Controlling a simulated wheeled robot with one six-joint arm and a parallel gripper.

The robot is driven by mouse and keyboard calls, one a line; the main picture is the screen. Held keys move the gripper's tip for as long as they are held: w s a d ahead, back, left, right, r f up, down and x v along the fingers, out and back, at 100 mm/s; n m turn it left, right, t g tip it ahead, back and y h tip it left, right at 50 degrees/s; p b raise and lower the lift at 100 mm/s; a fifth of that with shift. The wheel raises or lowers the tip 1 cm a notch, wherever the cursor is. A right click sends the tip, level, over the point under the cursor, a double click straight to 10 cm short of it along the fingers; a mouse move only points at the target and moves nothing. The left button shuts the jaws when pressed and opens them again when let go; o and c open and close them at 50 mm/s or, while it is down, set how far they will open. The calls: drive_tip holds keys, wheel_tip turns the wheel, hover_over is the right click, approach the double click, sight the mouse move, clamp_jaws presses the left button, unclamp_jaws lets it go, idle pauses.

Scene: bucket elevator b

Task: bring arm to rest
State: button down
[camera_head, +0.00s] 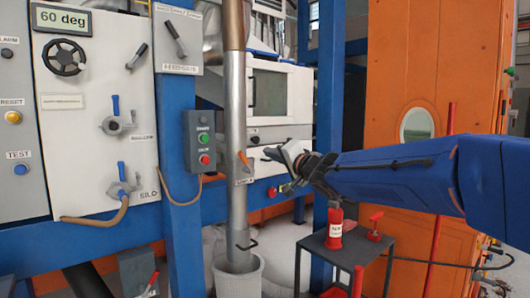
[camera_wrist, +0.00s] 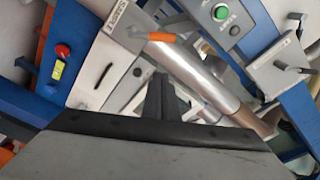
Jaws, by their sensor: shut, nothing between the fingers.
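My blue arm reaches in from the right in the head view, stretched nearly level. My gripper (camera_head: 268,153) is at its left end, shut and empty, and points left toward the grey vertical pipe (camera_head: 236,120). In the wrist view my gripper (camera_wrist: 160,80) shows as dark fingers close together. Beyond them are the pipe (camera_wrist: 195,75) and its orange sample handle (camera_wrist: 150,37). In the head view the orange handle (camera_head: 244,160) is a little left of the fingertips. I cannot tell the exact gap in depth.
A control box with green and red buttons (camera_head: 200,142) is on the blue post. A panel with a handwheel (camera_head: 64,57) and levers stands at left. A dark cart (camera_head: 346,250) with red bottles is below my arm. An orange cabinet (camera_head: 400,60) stands behind it.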

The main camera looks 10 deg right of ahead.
drive_tip(key=s+d+f+g+h, duration=0.4)
drive_tip(key=s+d+f+h, duration=0.4)
drive_tip(key=s+d+f, duration=0.6)
drive_tip(key=s+f+n+g, duration=0.3)
drive_tip(key=s+f, duration=0.7)
drive_tip(key=s, duration=0.4)
drive_tip(key=s+a+f+n+g, duration=0.1)
drive_tip(key=s+f+n+g, duration=0.3)
drive_tip(key=s+f, duration=0.7)
drive_tip(key=s+g, duration=0.1)
drive_tip(key=s, duration=0.2)
drive_tip(key=shift+a+g+y, duration=0.15)
drive_tip(key=shift+g+y, duration=0.15)
drive_tip(key=shift+r, duration=0.1)
